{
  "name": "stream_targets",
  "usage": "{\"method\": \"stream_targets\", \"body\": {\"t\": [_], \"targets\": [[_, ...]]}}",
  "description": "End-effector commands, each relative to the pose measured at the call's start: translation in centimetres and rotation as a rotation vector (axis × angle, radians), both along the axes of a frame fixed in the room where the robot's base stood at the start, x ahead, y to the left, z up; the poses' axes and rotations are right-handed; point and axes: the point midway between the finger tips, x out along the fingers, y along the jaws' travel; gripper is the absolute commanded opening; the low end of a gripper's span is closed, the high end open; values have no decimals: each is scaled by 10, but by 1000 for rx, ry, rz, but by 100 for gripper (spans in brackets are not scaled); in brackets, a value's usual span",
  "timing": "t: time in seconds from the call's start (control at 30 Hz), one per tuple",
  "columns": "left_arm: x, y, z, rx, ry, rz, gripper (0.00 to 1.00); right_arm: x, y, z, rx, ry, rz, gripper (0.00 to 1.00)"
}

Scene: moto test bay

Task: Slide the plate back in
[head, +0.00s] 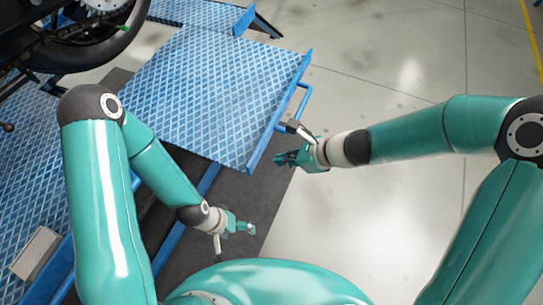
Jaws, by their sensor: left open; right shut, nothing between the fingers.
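The blue plate (212,92) with a diamond tread pattern is pulled out from the blue lift bench, its raised lip along the right edge. A blue bar handle (301,100) sits on that right edge. My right gripper (284,143) is shut and empty beside the plate's near right corner, just below the handle; I cannot tell whether it touches either. My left gripper (236,238) is open and empty, below the plate's near edge in the picture, over the dark mat.
The bench's tread surface (30,150) runs along the left, with a motorcycle wheel (85,30) above it. A grey block (36,252) lies at lower left. Another blue tread section (200,12) is at the top. The pale floor (400,230) at right is clear.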

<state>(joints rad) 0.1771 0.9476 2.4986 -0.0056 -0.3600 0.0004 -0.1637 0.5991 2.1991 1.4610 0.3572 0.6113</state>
Motion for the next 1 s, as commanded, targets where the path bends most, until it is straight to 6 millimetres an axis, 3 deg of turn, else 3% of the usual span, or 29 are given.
{"method": "stream_targets", "body": {"t": [0.1,0.23,0.63,1.0], "targets": [[0,0,5,0,-1,-1,80,6,19,4,0,-3,4,0],[0,0,6,0,-1,-1,80,9,29,4,0,-4,4,0],[0,0,6,0,-1,0,80,11,30,4,0,-2,2,0],[0,0,-1,0,-1,-1,80,21,45,2,1,-5,-25,0]]}}
